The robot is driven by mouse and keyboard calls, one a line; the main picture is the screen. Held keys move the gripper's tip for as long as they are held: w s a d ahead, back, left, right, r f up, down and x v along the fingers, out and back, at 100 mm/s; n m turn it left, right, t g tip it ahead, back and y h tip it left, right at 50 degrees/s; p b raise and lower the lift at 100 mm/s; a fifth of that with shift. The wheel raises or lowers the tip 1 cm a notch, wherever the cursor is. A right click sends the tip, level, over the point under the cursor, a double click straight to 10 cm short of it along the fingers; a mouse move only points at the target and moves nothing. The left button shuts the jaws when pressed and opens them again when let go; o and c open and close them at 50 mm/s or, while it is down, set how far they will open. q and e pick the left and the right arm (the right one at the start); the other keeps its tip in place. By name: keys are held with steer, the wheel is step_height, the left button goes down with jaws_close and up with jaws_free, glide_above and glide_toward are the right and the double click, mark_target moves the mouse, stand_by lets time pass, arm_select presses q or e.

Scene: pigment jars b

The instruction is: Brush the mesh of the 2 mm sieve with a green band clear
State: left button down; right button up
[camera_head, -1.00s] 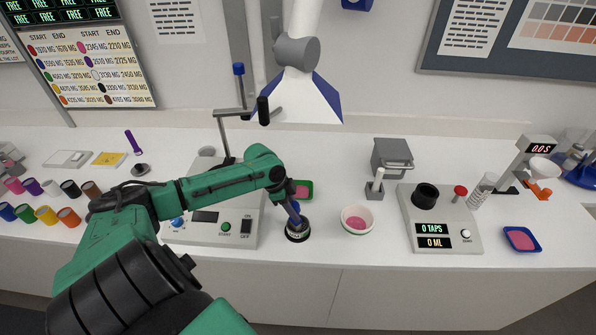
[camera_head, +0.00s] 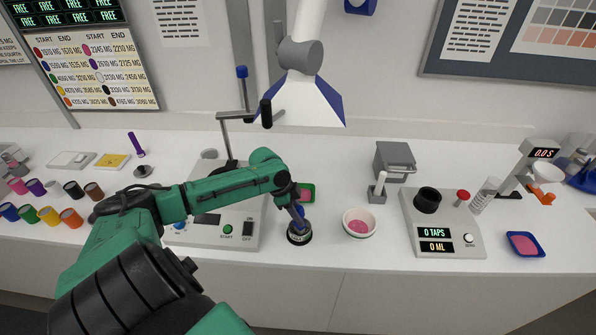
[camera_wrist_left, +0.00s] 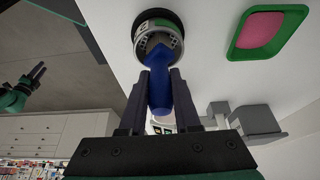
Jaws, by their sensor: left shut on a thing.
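My left gripper (camera_head: 297,207) points down over the small dark round sieve (camera_head: 299,238) near the bench's front edge. It is shut on a blue-handled brush (camera_wrist_left: 160,92), whose lower end reaches into the sieve.
A green tray with pink powder (camera_wrist_left: 235,46) lies just behind the sieve. A white bowl with pink contents (camera_head: 373,229) stands to its right, and a machine with a START button (camera_head: 205,236) to its left. The tap device (camera_head: 458,238) is farther right.

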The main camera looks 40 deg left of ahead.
arm_select(q)
steer(key=shift+r, duration=4.55)
